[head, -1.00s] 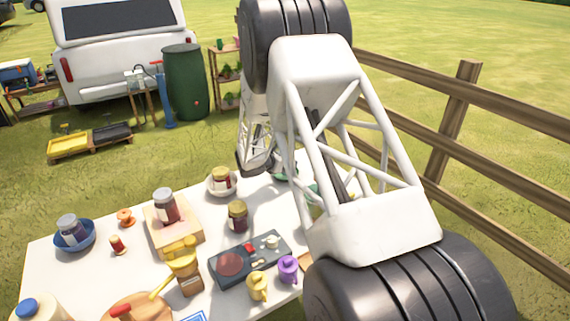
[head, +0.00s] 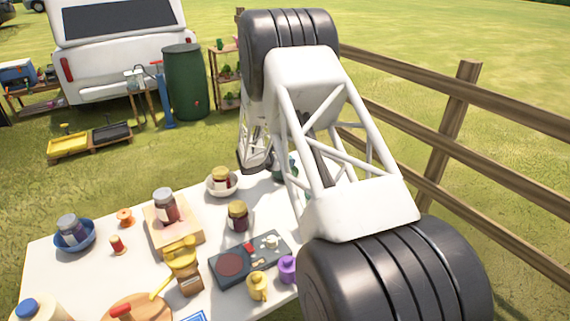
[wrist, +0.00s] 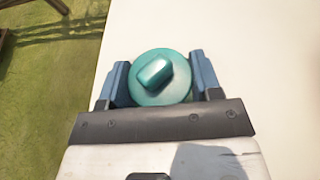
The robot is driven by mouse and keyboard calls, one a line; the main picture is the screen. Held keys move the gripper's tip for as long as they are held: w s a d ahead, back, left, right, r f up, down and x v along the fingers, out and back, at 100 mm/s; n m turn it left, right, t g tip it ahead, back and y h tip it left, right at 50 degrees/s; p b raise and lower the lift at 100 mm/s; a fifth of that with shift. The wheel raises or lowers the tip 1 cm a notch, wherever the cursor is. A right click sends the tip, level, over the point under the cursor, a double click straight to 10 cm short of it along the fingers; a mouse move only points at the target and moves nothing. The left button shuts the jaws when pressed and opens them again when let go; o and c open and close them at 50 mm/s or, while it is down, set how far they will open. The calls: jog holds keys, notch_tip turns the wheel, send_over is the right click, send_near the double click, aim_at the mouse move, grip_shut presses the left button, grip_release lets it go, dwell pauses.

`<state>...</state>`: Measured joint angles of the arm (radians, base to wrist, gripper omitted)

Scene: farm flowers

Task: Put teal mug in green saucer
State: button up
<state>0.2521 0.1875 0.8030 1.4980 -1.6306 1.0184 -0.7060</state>
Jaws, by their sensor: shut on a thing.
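The teal mug (wrist: 150,97) is between the two blue fingers of my gripper (wrist: 162,73) in the wrist view. Its round face and a raised block on it point toward the wrist camera. My gripper is shut on it, over or near the white table by an edge. In the head view my arm covers most of this spot. Teal-green patches show beside and through my arm there; I cannot tell which belong to the mug and which to the green saucer. The saucer is not clearly seen in either view, nor is the mug's height above the table.
The white table (head: 70,275) holds a jar in a white bowl (head: 222,189), a dark jar (head: 238,216), a grey stove-like board (head: 228,268), a purple mug (head: 287,270) and a yellow mug (head: 257,287). A wooden fence (head: 452,130) stands at the right.

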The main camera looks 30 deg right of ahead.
jog(key=shift+f, duration=0.9)
jog(key=shift+f, duration=0.15)
jog(key=o, duration=1)
jog(key=v, duration=1.2)
jog(key=shift+s, duration=0.1)
